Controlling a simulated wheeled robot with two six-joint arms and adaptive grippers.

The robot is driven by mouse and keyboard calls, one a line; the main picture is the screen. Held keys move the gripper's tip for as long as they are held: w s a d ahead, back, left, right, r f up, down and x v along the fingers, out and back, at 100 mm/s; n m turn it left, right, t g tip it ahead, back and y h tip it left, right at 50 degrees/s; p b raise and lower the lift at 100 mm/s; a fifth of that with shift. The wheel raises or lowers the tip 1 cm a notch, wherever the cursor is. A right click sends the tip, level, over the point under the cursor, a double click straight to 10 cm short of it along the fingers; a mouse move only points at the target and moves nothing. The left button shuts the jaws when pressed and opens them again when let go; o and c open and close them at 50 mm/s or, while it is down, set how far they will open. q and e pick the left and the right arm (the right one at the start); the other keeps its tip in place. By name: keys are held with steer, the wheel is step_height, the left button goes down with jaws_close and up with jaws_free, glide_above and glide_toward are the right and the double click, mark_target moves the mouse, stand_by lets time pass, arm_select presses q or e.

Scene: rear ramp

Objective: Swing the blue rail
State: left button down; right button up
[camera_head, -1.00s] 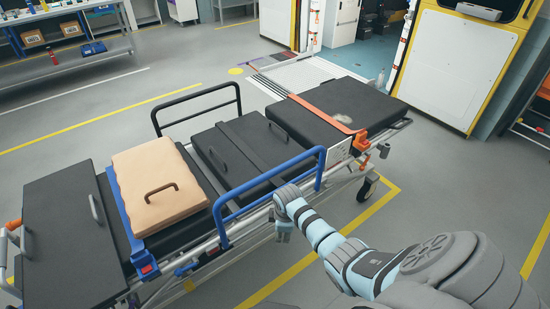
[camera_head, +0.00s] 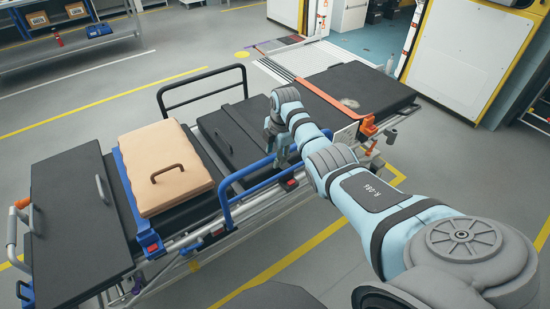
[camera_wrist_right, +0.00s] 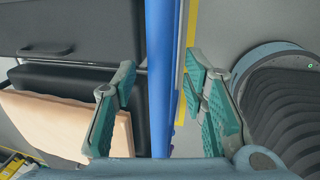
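The blue rail (camera_head: 224,196) stands raised along the near side of the stretcher in the head view. Its right part is partly hidden by my right gripper and arm. My right gripper (camera_head: 277,140) is at the right part of the rail. In the right wrist view, the blue rail (camera_wrist_right: 161,60) runs from top to bottom between the two teal fingers of my right gripper (camera_wrist_right: 159,72). The fingers are open, with a gap on each side of the rail. My left gripper is in neither view.
The stretcher's black pads (camera_head: 72,222) carry a tan case (camera_head: 166,177) with a handle. A black rail (camera_head: 203,92) stands on the far side. An orange strap (camera_head: 338,108) crosses the right end. Grey floor is free in front of the stretcher.

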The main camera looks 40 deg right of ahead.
steer(key=shift+f, duration=0.15)
jaws_close()
stand_by(0.4)
